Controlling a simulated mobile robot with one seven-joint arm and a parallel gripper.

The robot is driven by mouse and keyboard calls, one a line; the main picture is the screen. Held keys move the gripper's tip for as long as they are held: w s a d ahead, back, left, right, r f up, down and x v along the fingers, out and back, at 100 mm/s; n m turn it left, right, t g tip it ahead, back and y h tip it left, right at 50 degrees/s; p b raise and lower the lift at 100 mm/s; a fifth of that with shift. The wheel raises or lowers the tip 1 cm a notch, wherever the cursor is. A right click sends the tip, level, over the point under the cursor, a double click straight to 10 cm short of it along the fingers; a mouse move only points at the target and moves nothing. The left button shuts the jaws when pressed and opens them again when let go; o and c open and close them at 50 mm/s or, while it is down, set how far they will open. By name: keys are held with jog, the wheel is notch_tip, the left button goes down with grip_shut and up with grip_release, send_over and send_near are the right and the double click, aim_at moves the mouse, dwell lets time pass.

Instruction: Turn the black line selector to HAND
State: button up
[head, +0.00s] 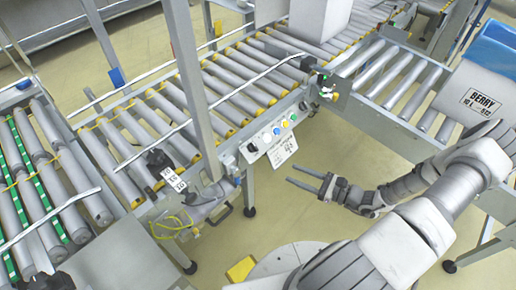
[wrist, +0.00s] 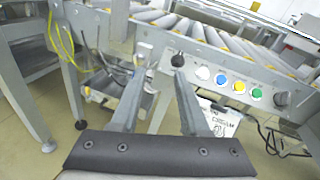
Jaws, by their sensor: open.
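A grey control panel (wrist: 212,63) is fixed to the side of the roller conveyor. It carries a black knob (wrist: 178,60) at its left end and another black knob (wrist: 281,99) at its right end, with coloured buttons between. My gripper (head: 292,174) is open and empty, apart from the panel, over the floor. In the wrist view my gripper (wrist: 162,64) has its right fingertip just below the left knob.
A white printed sheet (head: 281,150) hangs under the panel. A grey post (head: 190,75) stands left of it, near a bracket with yellow cable (head: 178,222). The floor before the panel is clear.

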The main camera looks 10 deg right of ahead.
notch_tip(320, 180, down, 3)
jog(key=m+t+h, duration=0.2)
jog(key=m+t, duration=0.2)
jog(key=b, duration=0.3)
send_near(255, 146)
jog(key=x, duration=0.8)
jog(key=shift+w+r, duration=0.1)
grip_shut()
